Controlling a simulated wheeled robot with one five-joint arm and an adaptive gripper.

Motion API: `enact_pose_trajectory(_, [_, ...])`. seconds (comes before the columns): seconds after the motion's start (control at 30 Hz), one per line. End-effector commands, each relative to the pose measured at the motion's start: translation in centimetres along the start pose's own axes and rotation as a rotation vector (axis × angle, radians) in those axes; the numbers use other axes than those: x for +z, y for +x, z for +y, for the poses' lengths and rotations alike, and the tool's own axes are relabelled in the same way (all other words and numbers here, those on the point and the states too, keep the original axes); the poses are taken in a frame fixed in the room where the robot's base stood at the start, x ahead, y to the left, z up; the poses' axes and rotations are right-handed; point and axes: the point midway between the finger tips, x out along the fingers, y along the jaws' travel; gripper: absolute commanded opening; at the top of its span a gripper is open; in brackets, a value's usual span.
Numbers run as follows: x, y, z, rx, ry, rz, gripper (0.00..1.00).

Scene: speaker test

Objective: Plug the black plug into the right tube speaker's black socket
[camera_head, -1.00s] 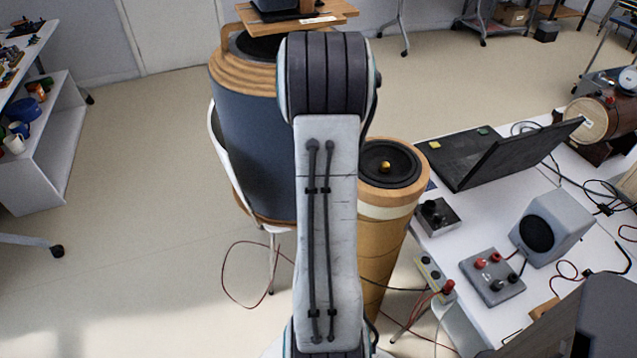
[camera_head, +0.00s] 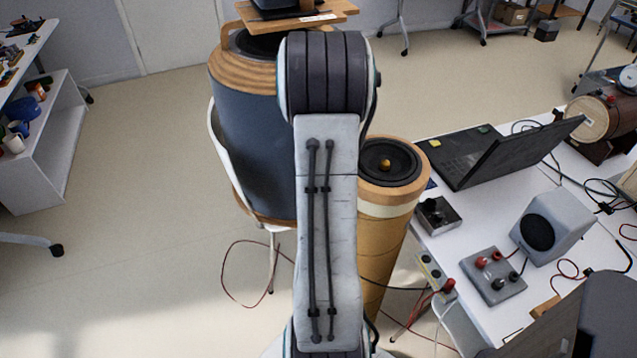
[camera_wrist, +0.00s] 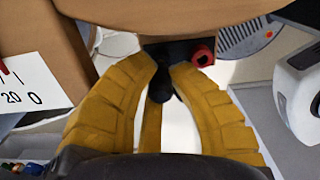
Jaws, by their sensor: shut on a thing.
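My gripper (camera_wrist: 163,78) has yellow ribbed fingers, closed around a small black plug (camera_wrist: 160,88) in the wrist view. A brown curved tube surface (camera_wrist: 170,18) fills the top of that view, just beyond the fingertips. Under its edge, a dark part meets the plug; I cannot tell whether this is the black socket or whether the plug sits in it. A red round connector (camera_wrist: 203,56) is just right of the fingertips. In the head view the right tube speaker (camera_head: 385,235) stands upright, partly behind my arm. My gripper is hidden there.
A larger dark blue tube speaker (camera_head: 245,140) stands left of my arm. The white table (camera_head: 450,215) at right holds a laptop (camera_head: 470,155), a grey speaker box (camera_head: 552,225) and a terminal box (camera_head: 492,277). Cables hang beside the right tube. The floor at left is clear.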

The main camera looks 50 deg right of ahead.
Motion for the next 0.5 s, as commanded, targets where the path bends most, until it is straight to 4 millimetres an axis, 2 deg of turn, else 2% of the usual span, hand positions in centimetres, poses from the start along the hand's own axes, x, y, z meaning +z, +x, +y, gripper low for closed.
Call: enact_pose_trajectory(0.5, [-0.02,0.95,-0.03,-0.001,0.0,0.001,0.0])
